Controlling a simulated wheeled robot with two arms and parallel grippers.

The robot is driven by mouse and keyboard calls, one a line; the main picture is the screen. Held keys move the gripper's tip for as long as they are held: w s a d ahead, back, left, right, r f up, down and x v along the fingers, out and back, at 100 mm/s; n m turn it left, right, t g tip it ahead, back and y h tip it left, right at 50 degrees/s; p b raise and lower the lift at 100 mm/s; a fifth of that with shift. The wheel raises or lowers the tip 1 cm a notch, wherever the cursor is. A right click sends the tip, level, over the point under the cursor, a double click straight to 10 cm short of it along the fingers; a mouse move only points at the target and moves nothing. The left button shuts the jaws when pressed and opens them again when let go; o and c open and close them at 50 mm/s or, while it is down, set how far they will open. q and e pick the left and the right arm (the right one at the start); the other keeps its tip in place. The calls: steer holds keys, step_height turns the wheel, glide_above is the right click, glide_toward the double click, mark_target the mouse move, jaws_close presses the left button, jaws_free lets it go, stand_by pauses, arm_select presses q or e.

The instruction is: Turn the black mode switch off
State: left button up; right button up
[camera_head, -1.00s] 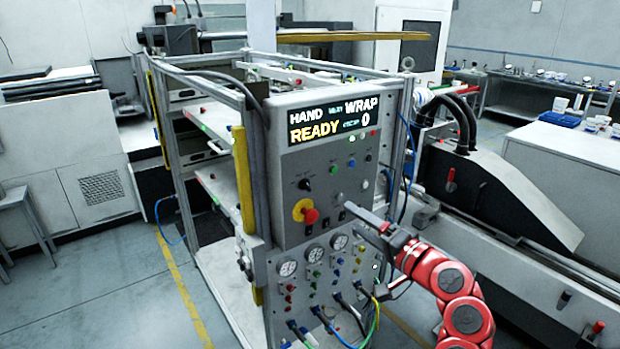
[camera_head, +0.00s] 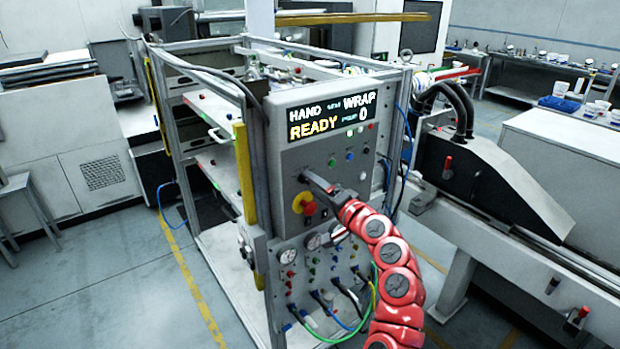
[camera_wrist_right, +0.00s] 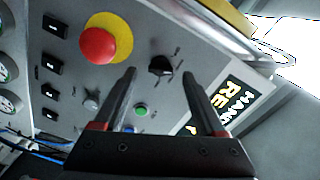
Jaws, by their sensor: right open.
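The black mode switch (camera_wrist_right: 161,66) is a round knob on the grey control panel (camera_head: 290,160). In the right wrist view it sits ahead of my right gripper (camera_wrist_right: 160,73), between the lines of its two fingers. In the head view my right gripper (camera_head: 305,177) is at the panel's left part and covers the switch. The gripper is open with nothing between its fingers. I cannot tell whether the fingers touch the panel. My left gripper is not in view.
A red emergency button (camera_wrist_right: 98,45) on a yellow disc sits close to the switch. A green button (camera_wrist_right: 140,110) and a grey knob (camera_wrist_right: 91,102) are nearby. The display (camera_head: 332,116) reads HAND, WRAP, READY and 0. Gauges and cables fill the lower panel.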

mark_target(305, 179)
steer(key=shift+x, duration=0.8)
steer(key=shift+w+a+p, duration=0.3)
jaws_close()
